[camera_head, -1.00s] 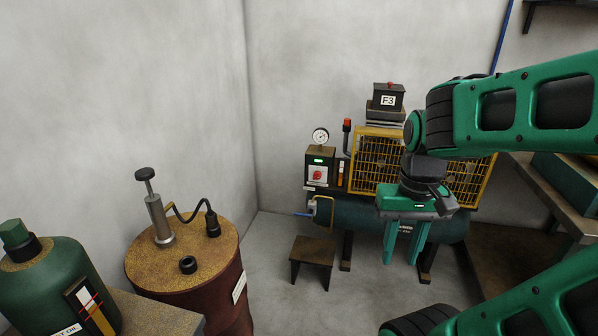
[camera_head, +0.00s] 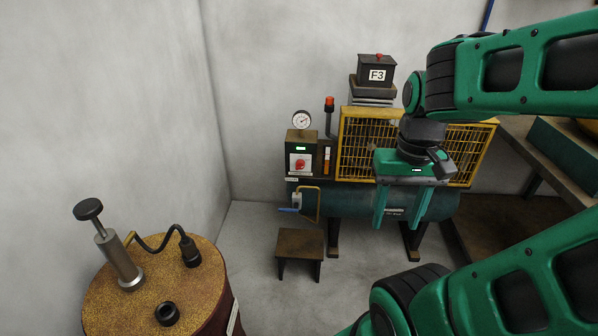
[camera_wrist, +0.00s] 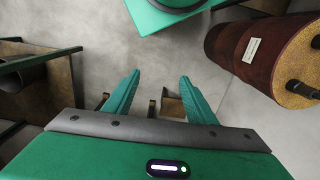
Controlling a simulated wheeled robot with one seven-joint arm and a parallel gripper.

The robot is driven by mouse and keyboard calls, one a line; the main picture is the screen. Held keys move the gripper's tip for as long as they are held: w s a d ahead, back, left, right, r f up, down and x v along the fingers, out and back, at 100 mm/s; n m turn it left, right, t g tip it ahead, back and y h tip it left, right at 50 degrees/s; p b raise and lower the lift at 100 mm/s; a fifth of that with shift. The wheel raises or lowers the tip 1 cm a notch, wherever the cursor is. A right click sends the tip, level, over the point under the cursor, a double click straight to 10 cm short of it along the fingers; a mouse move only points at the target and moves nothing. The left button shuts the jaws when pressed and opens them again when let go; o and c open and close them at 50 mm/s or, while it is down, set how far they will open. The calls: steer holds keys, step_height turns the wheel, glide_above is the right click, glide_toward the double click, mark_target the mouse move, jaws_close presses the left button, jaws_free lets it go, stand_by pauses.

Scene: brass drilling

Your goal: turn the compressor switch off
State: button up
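The compressor has a dark green horizontal tank (camera_head: 345,200) and a yellow cage guard (camera_head: 368,150) against the back wall. Its control box (camera_head: 301,156) is at the left end, with a red rotary switch (camera_head: 299,164) on a white plate and a lit green display above it. The switch's exact angle is too small to tell. My gripper (camera_head: 400,222) hangs pointing down in front of the cage and tank, right of the switch. Its two green fingers are apart and empty. They also show spread in the wrist view (camera_wrist: 160,95), where the switch is not seen.
A pressure gauge (camera_head: 302,120) sits above the control box, with a red-topped post (camera_head: 329,115) beside it. A small stool (camera_head: 300,245) stands on the floor in front. A rusty drum (camera_head: 205,295) with a hand pump is at front left. A bench (camera_head: 545,160) is at right.

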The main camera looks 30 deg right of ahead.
steer(key=w+d+f+m+t+h, duration=0.1)
steer(key=w+d+f+m+h, duration=0.25)
steer(key=w+d, duration=0.55)
steer(key=w+d+f+m+h, duration=0.2)
steer(key=w+d+f+h, duration=0.25)
steer(key=w, duration=0.75)
steer(key=w+d+f+m+t+h, duration=0.1)
steer(key=w+d+f+m+h, duration=0.3)
steer(key=w+d, duration=0.55)
steer(key=n+t+y, duration=0.2)
steer(key=n+t, duration=0.7)
steer(key=t, duration=0.4)
glide_toward(300, 166)
steer(key=f+x, duration=0.1)
steer(key=x, duration=0.8)
steer(key=shift+w, duration=0.1)
steer(key=c, duration=1)
